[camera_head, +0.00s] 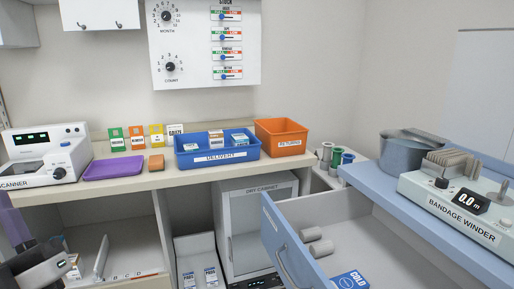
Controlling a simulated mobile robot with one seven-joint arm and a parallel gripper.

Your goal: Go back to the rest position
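What looks like my gripper (60,264) is at the lower left edge of the head view, a dark and pale grey shape in front of the open shelf space below the counter. Its fingers are small and partly cut off, so I cannot tell whether it is open or shut. I see no object clearly held in it. The task names no other object.
The counter (240,172) bears a scanner (42,158), purple tray (113,168), blue delivery bin (218,155) and orange bin (281,138). At right, an open drawer (284,247) juts out below the blue worktop (420,230) with the bandage winder (462,208).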

